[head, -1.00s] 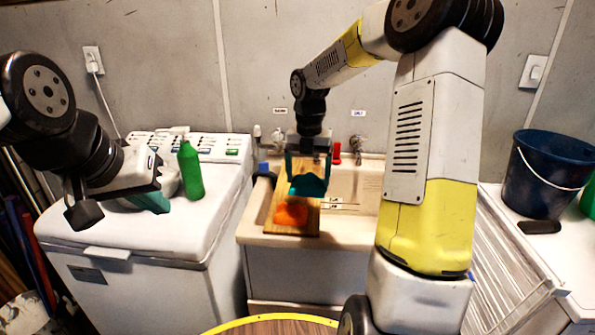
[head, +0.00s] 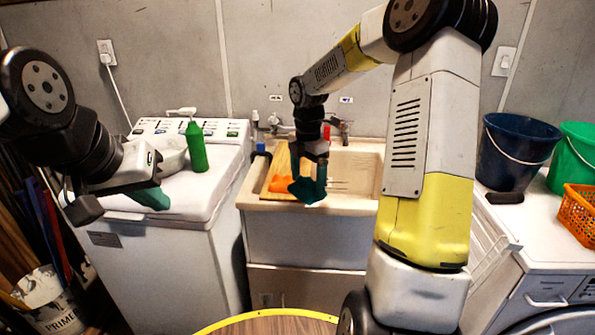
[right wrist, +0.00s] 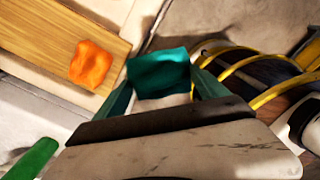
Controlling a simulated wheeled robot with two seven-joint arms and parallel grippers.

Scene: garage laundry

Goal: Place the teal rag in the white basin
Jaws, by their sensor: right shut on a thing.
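The teal rag (head: 307,190) is held in my right gripper (head: 318,180), above the front of the sink. In the right wrist view the rag (right wrist: 158,73) spans the space between the two green fingers (right wrist: 160,90), which are shut on it. A white rounded vessel (head: 172,156), seemingly the white basin, sits on the white washer at the left. It is partly hidden behind my left gripper, so its inside does not show. My left gripper (head: 118,204) has its fingers apart, empty, in front of the washer top.
A wooden board (head: 279,172) with an orange cloth (head: 281,184) lies across the left of the cream sink (head: 358,170). A green pump bottle (head: 196,147) stands beside the vessel. A dark blue bucket (head: 515,155), green bucket (head: 575,158) and orange basket (head: 578,214) are at right.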

